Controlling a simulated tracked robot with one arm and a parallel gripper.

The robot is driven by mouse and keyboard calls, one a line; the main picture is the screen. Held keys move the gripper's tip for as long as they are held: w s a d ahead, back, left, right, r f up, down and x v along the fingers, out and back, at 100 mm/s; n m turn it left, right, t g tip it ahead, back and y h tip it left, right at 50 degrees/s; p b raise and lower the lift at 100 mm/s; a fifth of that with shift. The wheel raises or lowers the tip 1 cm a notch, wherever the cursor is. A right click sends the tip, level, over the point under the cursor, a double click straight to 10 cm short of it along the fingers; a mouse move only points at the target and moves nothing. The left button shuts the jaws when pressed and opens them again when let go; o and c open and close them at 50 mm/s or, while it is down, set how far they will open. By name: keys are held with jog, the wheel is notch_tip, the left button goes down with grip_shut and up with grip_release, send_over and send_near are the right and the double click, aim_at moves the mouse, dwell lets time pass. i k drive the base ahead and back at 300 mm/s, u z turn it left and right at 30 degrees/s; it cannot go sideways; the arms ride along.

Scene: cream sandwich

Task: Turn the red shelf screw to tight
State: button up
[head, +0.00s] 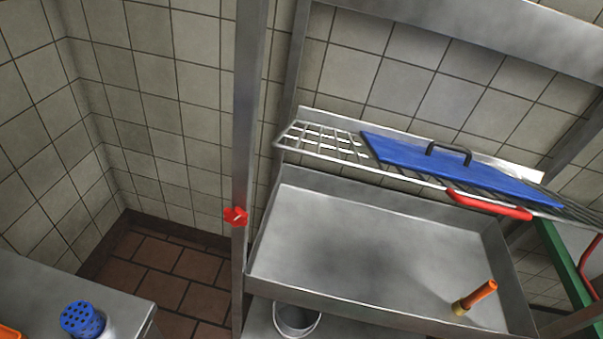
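The red shelf screw (236,216) is a small red knob with a pale mark on its face. It sits on the front of the upright metal shelf post (247,120), left of the picture's middle. From this view I cannot tell how tight it is. My gripper is not in view, and nothing is seen touching the screw.
A steel tray shelf (350,240) holds an orange-handled tool (475,297). Above it is a wire rack (325,140) with a blue lidded board (455,170) and a red handle (488,204). A counter (60,290) with a blue perforated container (82,319) stands lower left. Tiled floor (160,290) shows between.

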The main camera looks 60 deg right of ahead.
aim_at(236, 216)
jog(key=z, duration=0.75)
jog(key=k, duration=0.5)
jog(key=z, duration=0.05)
jog(key=i, duration=0.45)
jog(key=u, duration=0.05)
